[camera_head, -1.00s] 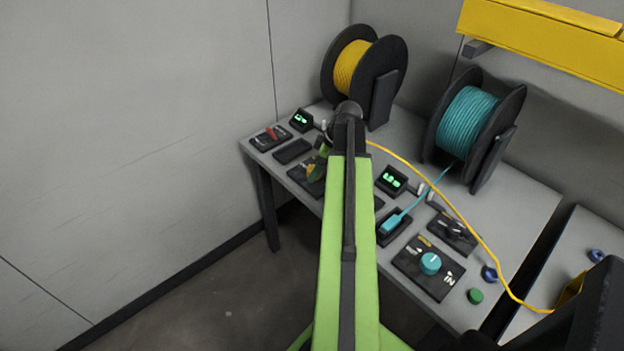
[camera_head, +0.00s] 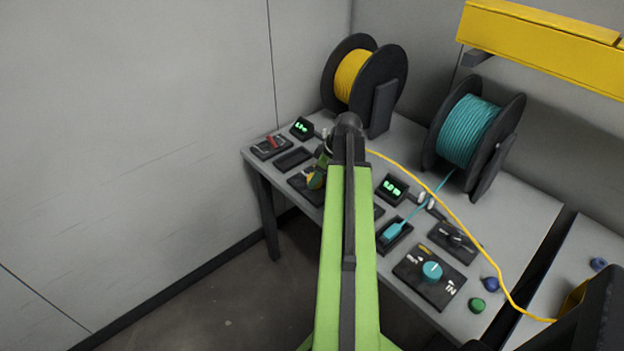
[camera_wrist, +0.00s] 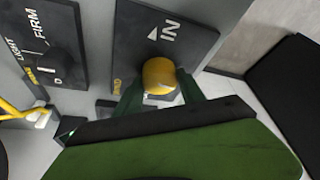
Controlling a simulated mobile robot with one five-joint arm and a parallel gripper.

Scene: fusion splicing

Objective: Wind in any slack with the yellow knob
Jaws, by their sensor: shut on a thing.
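The yellow knob (camera_wrist: 159,75) sits on a dark panel (camera_wrist: 190,38) marked "IN" with an arrow in the wrist view. My gripper (camera_wrist: 160,92) is shut on the yellow knob, one dark green finger on each side. In the head view my gripper (camera_head: 318,176) is at the left part of the bench, mostly hidden by my arm. The yellow spool (camera_head: 354,75) stands behind it on a black reel. The yellow cable (camera_head: 440,196) runs slack from behind my arm down to the right, across the bench gap. A green-lit display (camera_head: 301,127) stands left of my arm.
A teal spool (camera_head: 468,130) stands at the right back, its cable ending in a dark holder (camera_head: 396,233). A teal knob (camera_head: 432,271) is on another panel nearer the front. A yellow beam (camera_head: 545,42) overhangs the right. Blue and green caps lie on the bench (camera_head: 515,215).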

